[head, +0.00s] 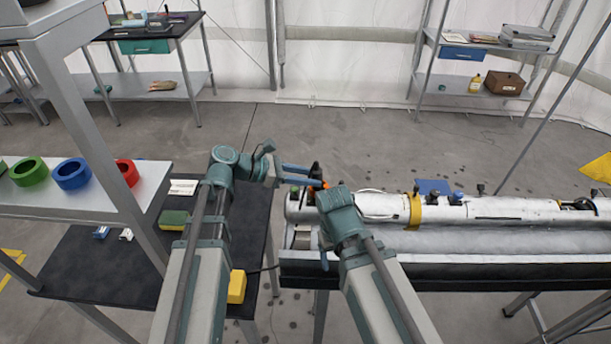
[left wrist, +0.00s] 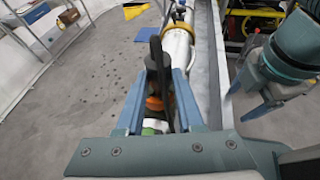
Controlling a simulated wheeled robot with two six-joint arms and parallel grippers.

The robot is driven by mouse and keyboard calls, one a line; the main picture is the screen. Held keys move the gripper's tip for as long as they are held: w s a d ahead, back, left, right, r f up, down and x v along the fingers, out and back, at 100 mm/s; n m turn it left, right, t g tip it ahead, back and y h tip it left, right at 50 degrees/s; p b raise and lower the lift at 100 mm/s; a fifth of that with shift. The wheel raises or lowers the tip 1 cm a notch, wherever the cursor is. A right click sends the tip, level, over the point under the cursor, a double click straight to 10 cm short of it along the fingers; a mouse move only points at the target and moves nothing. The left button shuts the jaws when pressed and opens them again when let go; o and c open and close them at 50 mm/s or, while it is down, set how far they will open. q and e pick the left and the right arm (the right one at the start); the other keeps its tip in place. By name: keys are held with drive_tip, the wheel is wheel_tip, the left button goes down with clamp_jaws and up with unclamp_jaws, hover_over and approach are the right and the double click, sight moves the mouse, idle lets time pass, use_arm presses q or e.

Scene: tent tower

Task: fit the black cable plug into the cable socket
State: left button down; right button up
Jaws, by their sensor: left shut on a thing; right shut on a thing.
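My left gripper (head: 300,176) reaches in from the left at the near end of a white tube (head: 480,208). Its blue fingers are shut on a black plug (head: 315,170), with an orange part beside it. In the left wrist view the black plug (left wrist: 158,68) stands between the fingers (left wrist: 160,100), and the orange part (left wrist: 154,103) shows just behind it. I cannot make out the cable socket, nor whether the plug touches it. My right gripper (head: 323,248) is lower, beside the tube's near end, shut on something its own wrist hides.
The tube lies along a grey trough (head: 450,245) and carries a yellow band (head: 413,211) and several dark knobs. At left, a shelf (head: 60,207) holds green, blue and red rings. Below it, a dark table (head: 100,262) holds a yellow block (head: 237,287).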

use_arm(q)
drive_tip(key=shift+s+d+f, duration=0.1)
drive_tip(key=shift+f, duration=0.55)
use_arm(e)
drive_tip(key=shift+s+d+f, duration=0.15)
drive_tip(key=shift+s+f, duration=0.4)
drive_tip(key=shift+s, duration=0.25)
drive_tip(key=shift+r+g, duration=0.1)
drive_tip(key=shift+g, duration=0.2)
use_arm(q)
drive_tip(key=shift+w+d+f+y+p, duration=0.15)
drive_tip(key=shift+w+p, duration=0.1)
drive_tip(key=shift+w, duration=0.2)
drive_tip(key=shift+w+d+r+y+p, duration=0.15)
drive_tip(key=shift+w+p, duration=0.1)
drive_tip(key=shift+w, duration=0.2)
use_arm(e)
drive_tip(key=shift+w+r, duration=0.3)
drive_tip(key=shift+w, duration=0.1)
use_arm(q)
drive_tip(key=shift+f, duration=0.1)
drive_tip(key=shift+w, duration=0.15)
use_arm(e)
drive_tip(key=shift+r, duration=0.1)
